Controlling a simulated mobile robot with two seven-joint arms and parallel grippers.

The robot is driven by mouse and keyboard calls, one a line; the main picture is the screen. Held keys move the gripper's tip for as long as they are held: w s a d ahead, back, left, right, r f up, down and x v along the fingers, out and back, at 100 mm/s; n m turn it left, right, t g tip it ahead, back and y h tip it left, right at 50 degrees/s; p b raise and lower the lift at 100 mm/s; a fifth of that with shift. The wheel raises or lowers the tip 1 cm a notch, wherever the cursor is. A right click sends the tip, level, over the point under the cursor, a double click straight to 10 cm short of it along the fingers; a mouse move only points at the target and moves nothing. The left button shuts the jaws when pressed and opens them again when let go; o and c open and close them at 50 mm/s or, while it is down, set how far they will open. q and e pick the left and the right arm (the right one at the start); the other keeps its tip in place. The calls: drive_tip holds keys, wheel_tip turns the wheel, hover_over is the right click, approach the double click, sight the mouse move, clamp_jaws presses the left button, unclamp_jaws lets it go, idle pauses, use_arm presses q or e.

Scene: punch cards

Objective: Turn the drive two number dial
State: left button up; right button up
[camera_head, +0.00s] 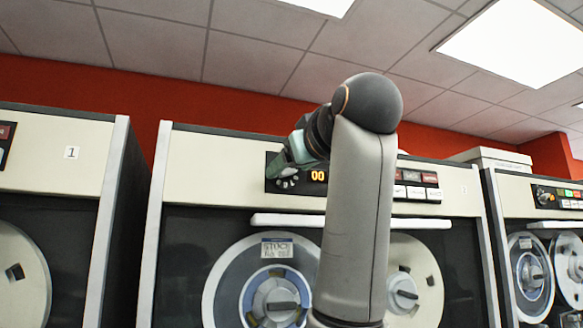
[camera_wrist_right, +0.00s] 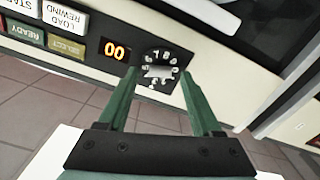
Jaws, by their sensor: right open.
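The number dial (camera_wrist_right: 160,73) is a pale knob with digits around it on a black panel, just beside an orange display reading 00 (camera_wrist_right: 115,49). In the head view the dial (camera_head: 287,182) is on the middle tape drive (camera_head: 215,165), left of the display (camera_head: 318,176), and partly covered by my gripper. My right gripper (camera_wrist_right: 158,80) is open, its two green fingers on either side of the dial in the wrist picture. I cannot tell whether they touch it. In the head view the right gripper (camera_head: 282,165) is at the panel's left end. My left gripper is not in view.
Push buttons (camera_head: 417,185) sit right of the display, partly behind my right arm. A white bar (camera_head: 285,219) and tape reels (camera_head: 262,285) are below the panel. Drive 1 (camera_head: 60,160) stands left, another drive (camera_head: 540,200) right.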

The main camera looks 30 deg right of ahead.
drive_tip(key=b+v, duration=0.4)
drive_tip(key=v, duration=0.8)
drive_tip(key=shift+a, duration=0.1)
